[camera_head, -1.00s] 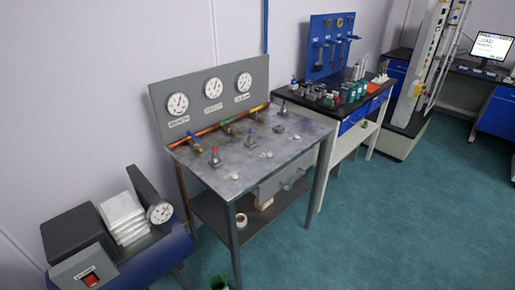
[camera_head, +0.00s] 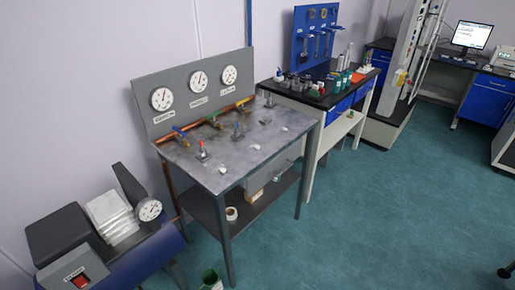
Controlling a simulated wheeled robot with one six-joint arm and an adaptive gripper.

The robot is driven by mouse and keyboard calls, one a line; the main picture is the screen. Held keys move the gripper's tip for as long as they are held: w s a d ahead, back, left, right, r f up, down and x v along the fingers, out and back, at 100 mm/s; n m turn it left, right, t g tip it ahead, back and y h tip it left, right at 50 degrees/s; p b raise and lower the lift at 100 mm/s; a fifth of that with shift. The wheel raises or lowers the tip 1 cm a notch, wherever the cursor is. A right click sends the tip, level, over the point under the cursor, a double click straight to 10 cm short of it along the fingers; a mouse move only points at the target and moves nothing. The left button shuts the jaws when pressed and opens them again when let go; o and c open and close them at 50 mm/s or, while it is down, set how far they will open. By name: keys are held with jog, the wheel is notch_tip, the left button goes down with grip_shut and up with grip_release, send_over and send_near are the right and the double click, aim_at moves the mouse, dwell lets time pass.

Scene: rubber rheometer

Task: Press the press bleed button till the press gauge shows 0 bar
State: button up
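A grey bench with an upright panel carries three round white gauges: left (camera_head: 161,99), middle (camera_head: 198,81) and right (camera_head: 229,74). Their labels and needle readings are too small to read, so I cannot tell which is the press gauge. Small valves and buttons stand on the bench top (camera_head: 223,175). I cannot tell which is the press bleed button. My gripper is not in view.
A blue compressor with a gauge (camera_head: 149,210) and red switch (camera_head: 80,281) stands at lower left. A black-topped table (camera_head: 290,99) with bottles stands behind. The teal floor (camera_head: 400,200) at right is mostly open.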

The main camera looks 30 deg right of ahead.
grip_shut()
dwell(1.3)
